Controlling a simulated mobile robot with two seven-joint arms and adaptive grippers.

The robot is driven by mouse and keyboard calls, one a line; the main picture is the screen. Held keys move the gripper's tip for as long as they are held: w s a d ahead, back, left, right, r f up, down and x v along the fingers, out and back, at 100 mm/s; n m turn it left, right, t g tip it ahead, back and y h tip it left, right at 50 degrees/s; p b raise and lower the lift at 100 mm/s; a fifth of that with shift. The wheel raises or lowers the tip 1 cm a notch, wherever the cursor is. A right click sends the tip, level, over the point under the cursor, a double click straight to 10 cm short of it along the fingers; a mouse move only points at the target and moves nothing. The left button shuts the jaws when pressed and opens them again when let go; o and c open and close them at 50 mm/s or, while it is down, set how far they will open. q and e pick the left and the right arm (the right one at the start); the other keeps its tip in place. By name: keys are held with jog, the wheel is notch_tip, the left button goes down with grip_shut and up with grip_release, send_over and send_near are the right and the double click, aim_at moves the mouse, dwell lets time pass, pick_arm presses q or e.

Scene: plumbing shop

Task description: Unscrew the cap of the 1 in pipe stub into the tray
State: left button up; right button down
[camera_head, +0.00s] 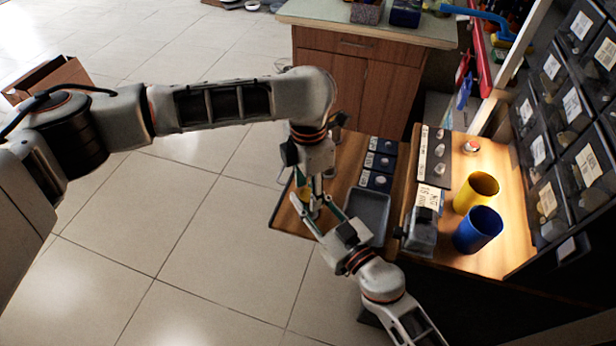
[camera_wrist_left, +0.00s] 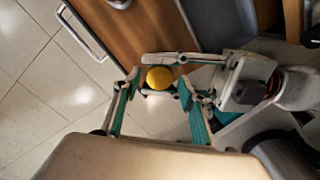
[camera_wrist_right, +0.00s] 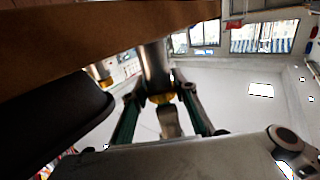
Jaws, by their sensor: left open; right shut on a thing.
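The yellow cap (camera_wrist_left: 160,78) shows from above in the left wrist view, between the fingers of both grippers. The metal pipe stub (camera_wrist_right: 155,66) meets the yellow cap (camera_wrist_right: 160,98) in the right wrist view. My right gripper (camera_head: 322,216) comes in from the side and is shut on the pipe stub by the cap; its exact contact is partly hidden. My left gripper (camera_head: 316,194) points down from above, open, with its fingers on either side of the cap. The grey tray (camera_head: 369,211) lies on the bench, just right of the grippers, and looks empty.
Small labelled dark boxes (camera_head: 379,162) sit behind the tray. A yellow cup (camera_head: 476,193) and a blue cup (camera_head: 478,230) stand on the raised bench at right, near a grey device (camera_head: 419,232). Wall bins line the right side.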

pick_arm(q)
jog(key=shift+f, duration=0.4)
jog(key=c, duration=1.1)
jog(key=shift+n, duration=1.7)
jog(key=o, duration=1.2)
jog(key=shift+r, duration=0.1)
